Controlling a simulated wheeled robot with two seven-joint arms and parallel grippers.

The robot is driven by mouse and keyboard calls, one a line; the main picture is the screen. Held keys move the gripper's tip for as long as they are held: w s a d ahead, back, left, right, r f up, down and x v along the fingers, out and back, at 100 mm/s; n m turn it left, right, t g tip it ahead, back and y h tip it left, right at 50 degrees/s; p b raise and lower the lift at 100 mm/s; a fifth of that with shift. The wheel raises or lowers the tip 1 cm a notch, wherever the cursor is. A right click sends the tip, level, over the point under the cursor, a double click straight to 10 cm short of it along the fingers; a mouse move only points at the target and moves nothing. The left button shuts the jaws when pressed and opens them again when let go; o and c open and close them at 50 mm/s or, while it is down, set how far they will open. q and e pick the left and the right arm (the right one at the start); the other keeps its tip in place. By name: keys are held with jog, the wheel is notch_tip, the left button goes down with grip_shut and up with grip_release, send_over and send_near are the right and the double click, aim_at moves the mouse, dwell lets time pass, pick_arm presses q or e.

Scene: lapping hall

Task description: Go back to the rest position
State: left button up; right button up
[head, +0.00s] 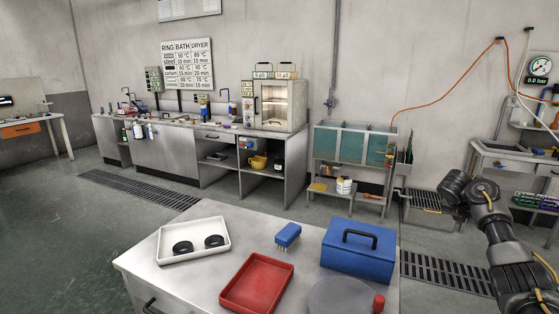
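My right arm (505,245) comes in from the lower right and reaches up and outward, clear of the table. Its dark far end, with the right gripper (454,188), is in front of the floor grating at the right. The fingers are too small and dark to tell open from shut, and I see no object held there. My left arm and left gripper are not in the head view.
A steel table (190,272) in front bears a white tray (192,241) with two black rings, a red tray (257,284), a blue brush (287,235), a blue box (359,248) and a grey disc (341,297). Benches line the back wall; the left floor is clear.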

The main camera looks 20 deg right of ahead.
jog(key=s+d+f+m, duration=0.1)
jog(key=s+f+m, duration=0.3)
jog(key=f, duration=0.6)
jog(key=s+d+f+m, duration=0.2)
jog(key=s+f, duration=0.3)
jog(key=f, duration=0.5)
jog(key=s+d+f+m, duration=0.1)
jog(key=s+f+m, duration=0.3)
jog(key=f, duration=0.6)
jog(key=s+d+f+m+t, duration=0.1)
jog(key=s+f+m, duration=0.3)
jog(key=s, duration=0.7)
jog(key=s+d+f+m+t, duration=0.15)
jog(key=s+f, duration=0.35)
jog(key=s, duration=0.7)
jog(key=s+a+f+m+g+y, duration=0.1)
jog(key=s+a+f+y, duration=0.15)
jog(key=a+f, duration=1)
jog(key=s+a+f+m+y, duration=0.1)
jog(key=s+a+f+y, duration=0.15)
jog(key=a+f, duration=1)
jog(key=s+a+f+y, duration=0.1)
jog(key=a, duration=1.6)
jog(key=s+a+f+y, duration=0.1)
jog(key=a+y, duration=0.1)
jog(key=a, duration=1.6)
jog(key=shift+s+f+m, duration=0.3)
jog(key=shift+f+m, duration=0.1)
jog(key=shift+m, duration=0.05)
